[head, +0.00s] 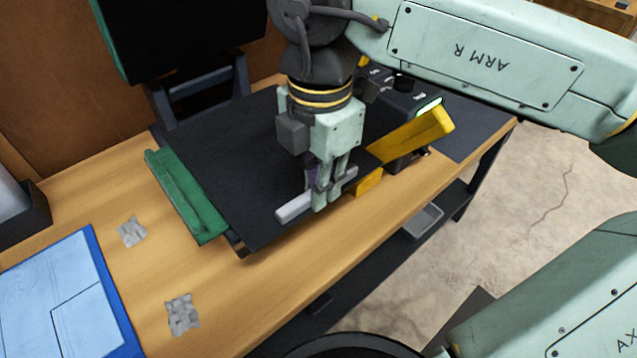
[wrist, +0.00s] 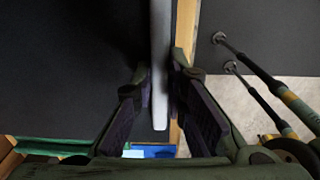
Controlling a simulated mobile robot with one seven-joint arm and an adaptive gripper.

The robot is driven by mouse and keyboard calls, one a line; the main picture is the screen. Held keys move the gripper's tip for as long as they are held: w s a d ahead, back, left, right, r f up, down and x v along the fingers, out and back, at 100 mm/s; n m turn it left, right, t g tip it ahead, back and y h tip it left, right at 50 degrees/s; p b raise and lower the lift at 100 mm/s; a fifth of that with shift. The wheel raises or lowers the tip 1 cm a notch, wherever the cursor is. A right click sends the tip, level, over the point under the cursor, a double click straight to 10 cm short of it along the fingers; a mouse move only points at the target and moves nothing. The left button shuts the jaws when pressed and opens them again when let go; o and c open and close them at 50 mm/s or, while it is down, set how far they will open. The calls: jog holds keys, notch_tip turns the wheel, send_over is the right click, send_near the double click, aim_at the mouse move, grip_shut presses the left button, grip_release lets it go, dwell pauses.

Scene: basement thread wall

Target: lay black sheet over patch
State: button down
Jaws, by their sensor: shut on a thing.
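The black sheet (head: 235,165) is spread on the wooden bench, with a pale grey bar (head: 294,208) along its near right edge. My gripper (head: 325,190) points down at that edge, its fingers closed on the bar. In the wrist view the bar (wrist: 160,60) runs between my two fingers, and the dark sheet (wrist: 70,70) fills the left side. I cannot tell whether the sheet's gripped edge touches the bench. No patch can be made out; anything beneath the sheet is hidden.
A green strip (head: 185,196) lies along the sheet's left edge. Two crumpled grey scraps (head: 183,314) and a blue-edged panel (head: 60,300) lie at left. A yellow flap (head: 412,135) on a dark device stands right of my gripper. A monitor (head: 185,35) stands behind.

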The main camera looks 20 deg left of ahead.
jog(key=shift+w+a+f, duration=0.2)
jog(key=shift+w, duration=0.05)
jog(key=shift+s, duration=0.2)
jog(key=shift+f, duration=0.1)
jog(key=c, duration=1.6)
grip_release()
notch_tip(320, 180, up, 12)
jog(key=shift+r+b, duration=0.2)
jog(key=shift+b, duration=0.25)
